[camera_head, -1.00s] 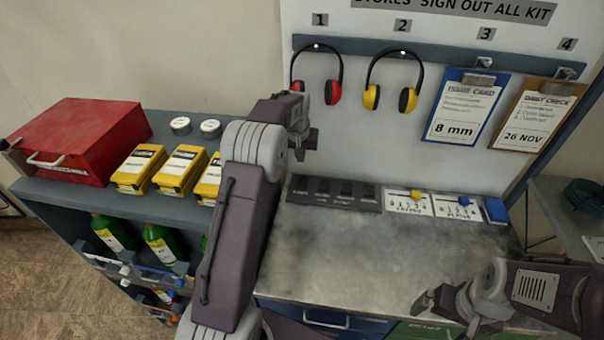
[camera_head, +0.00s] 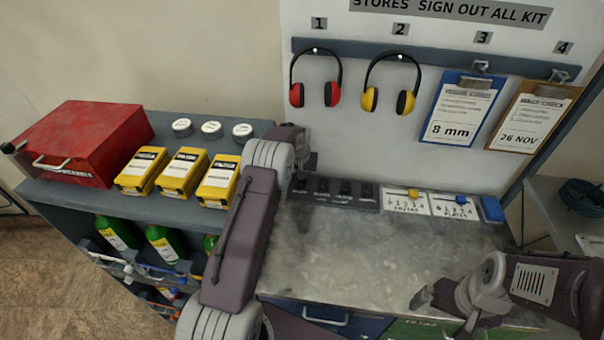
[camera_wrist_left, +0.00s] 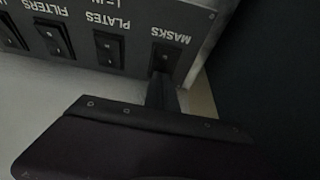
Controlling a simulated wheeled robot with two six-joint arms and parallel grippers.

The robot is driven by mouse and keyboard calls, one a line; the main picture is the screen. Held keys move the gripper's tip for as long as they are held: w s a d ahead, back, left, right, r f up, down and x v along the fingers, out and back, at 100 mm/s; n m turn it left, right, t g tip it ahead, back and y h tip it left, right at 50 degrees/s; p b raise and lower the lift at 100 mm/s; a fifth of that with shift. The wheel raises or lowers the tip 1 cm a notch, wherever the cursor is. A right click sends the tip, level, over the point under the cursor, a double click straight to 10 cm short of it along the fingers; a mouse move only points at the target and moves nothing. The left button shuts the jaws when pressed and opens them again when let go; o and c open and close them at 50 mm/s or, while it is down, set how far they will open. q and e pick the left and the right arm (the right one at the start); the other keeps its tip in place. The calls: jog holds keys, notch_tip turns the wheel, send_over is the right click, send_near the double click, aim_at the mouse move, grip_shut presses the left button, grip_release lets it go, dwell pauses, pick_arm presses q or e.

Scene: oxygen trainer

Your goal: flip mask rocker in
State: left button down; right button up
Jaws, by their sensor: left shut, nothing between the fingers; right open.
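The dark rocker panel (camera_head: 345,193) lies at the back of the metal bench. In the left wrist view the panel (camera_wrist_left: 85,12) appears upside down, with rockers labelled MASKS, PLATES and FILTERS. The mask rocker (camera_wrist_left: 166,57) is at the right end of that row. My left gripper (camera_wrist_left: 162,92) is shut and empty, its tip right at the near edge of the mask rocker; I cannot tell whether it touches. In the head view my left gripper (camera_head: 304,163) is over the panel's left end and partly hides it. My right gripper (camera_head: 441,312) is open above the bench's front right.
Sliders labelled FILTERS and PLATES (camera_head: 430,203) and a blue block (camera_head: 491,209) sit right of the panel. Ear defenders (camera_head: 391,95) and clipboards (camera_head: 462,110) hang behind. A red case (camera_head: 80,140) and yellow boxes (camera_head: 180,172) stand left. The bench middle (camera_head: 380,250) is clear.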

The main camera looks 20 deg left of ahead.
pick_arm(q)
jog(key=shift+f+b, duration=0.35)
jog(key=shift+b, duration=0.05)
jog(key=shift+r, duration=0.1)
jog(key=shift+s, duration=0.1)
jog(key=shift+s+d, duration=0.15)
jog(key=shift+s, duration=0.55)
